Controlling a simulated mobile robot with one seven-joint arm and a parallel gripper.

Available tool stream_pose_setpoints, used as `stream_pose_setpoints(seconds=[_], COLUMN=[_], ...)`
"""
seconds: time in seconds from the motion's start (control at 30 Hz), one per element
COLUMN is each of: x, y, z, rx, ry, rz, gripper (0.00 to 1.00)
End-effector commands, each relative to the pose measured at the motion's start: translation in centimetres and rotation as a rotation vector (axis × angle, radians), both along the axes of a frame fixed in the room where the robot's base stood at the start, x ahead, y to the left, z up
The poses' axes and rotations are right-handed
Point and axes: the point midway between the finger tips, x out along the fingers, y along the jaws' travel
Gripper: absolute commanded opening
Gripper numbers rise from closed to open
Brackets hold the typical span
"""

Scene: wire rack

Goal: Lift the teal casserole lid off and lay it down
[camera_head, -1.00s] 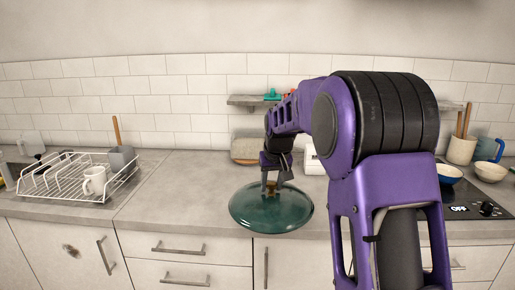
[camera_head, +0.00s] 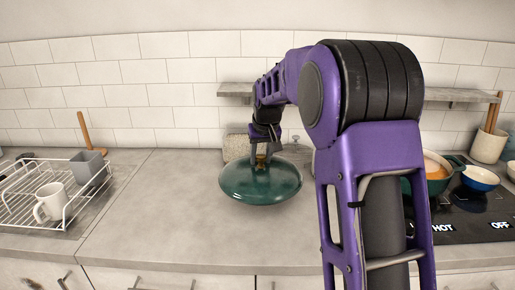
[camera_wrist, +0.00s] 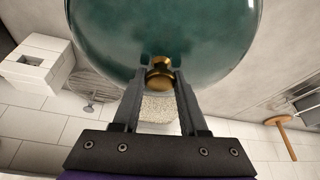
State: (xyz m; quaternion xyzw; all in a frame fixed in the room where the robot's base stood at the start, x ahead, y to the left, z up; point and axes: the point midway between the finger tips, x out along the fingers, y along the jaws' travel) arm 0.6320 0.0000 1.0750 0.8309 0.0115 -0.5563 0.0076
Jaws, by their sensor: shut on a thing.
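The teal casserole lid (camera_head: 260,185) is a round, glossy disc with a brass knob. My gripper (camera_head: 261,160) is shut on the knob from above. In the wrist view the knob (camera_wrist: 161,74) sits between the two fingertips (camera_wrist: 160,82), and the lid (camera_wrist: 165,35) fills the top of the picture. The lid is over the bare counter left of my arm; I cannot tell whether its underside touches the counter. A dark green pot (camera_head: 408,187) with orange contents stands uncovered on the hob, partly hidden by my arm.
The counter (camera_head: 150,225) is clear between the white wire rack (camera_head: 60,222) and the lid. The rack holds a white mug (camera_head: 49,203). A blue bowl (camera_head: 480,179) is on the hob (camera_head: 470,215) at right. A shelf (camera_head: 455,96) runs along the wall behind.

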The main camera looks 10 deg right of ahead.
Motion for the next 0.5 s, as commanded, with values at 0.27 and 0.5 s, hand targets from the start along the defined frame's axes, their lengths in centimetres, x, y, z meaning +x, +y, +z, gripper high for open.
stream_pose_setpoints(seconds=[0.27,0.5], x=[0.1,0.1], y=[0.0,0.0], z=[-0.2,-2.0], rx=[0.0,0.0], ry=[-0.005,-0.005], rz=[0.0,0.0], gripper=[0.0,0.0])
